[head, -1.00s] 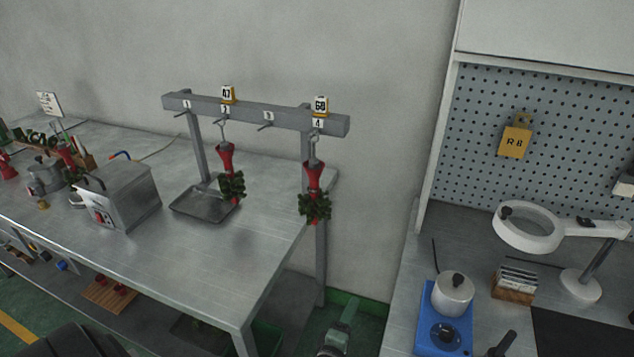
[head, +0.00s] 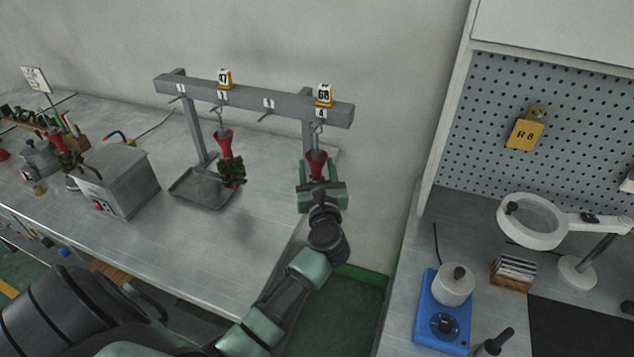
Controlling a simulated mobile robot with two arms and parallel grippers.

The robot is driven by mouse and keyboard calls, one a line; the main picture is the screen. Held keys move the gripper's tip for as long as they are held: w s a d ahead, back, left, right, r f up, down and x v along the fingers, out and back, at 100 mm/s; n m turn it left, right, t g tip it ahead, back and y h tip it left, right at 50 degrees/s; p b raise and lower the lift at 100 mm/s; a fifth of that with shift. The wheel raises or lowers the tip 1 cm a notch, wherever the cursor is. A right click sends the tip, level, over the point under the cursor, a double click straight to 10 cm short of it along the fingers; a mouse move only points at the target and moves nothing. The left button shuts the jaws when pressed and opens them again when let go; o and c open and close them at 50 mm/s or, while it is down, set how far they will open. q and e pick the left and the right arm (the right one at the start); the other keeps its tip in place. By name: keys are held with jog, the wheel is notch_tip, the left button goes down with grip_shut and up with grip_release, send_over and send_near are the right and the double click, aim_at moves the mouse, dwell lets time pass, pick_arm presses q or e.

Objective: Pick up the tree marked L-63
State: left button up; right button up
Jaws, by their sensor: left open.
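Two trees hang from the grey rack, each a red cone with dark green branches below. The right tree (head: 316,163) hangs at the hook marked 4, under a tag (head: 324,94) that looks like 68 or 60. I cannot make out L-63 on either tag. My left gripper (head: 321,190) is open, in front of the right tree's lower part, and hides its green branches. I cannot tell whether it touches the tree. My right gripper is not in view.
The rack's beam (head: 255,101) runs just above the trees. A metal tray (head: 187,195) lies under the left tree. A metal box (head: 118,180) stands on the steel table further left. A second bench with a blue hot plate (head: 443,315) and magnifier lamp (head: 533,220) is right.

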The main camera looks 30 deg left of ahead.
pick_arm(q)
jog(key=shift+x, duration=1.25)
jog(key=shift+f, duration=0.1)
grip_shut()
dwell(0.3)
